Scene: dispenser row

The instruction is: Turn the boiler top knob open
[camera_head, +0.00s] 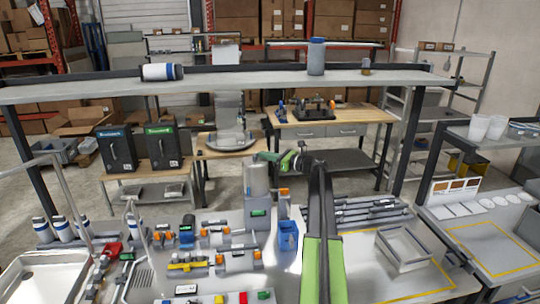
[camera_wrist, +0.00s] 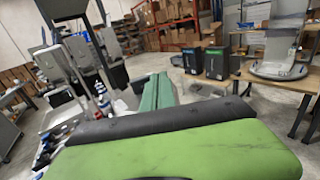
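The boiler looks to be the silver cylinder (camera_head: 257,178) on a grey base with a small green display (camera_head: 258,213), near the middle of the bench in the head view. My gripper (camera_head: 272,158) is at the end of my green and black arm, beside or above the cylinder's top right edge. I cannot tell whether it touches it. I cannot make out a top knob; the gripper may cover it. In the wrist view, green and black parts of my gripper (camera_wrist: 155,92) fill the lower middle, and I cannot tell the finger gap. The boiler is not recognisable there.
A blue container (camera_head: 288,238) stands right of the boiler base. Orange-ended fittings (camera_head: 215,235) lie to the left. A long shelf (camera_head: 235,85) spans behind and above the bench. A grey tray (camera_head: 403,248) is at the right. Two black dispensers (camera_head: 160,145) stand behind.

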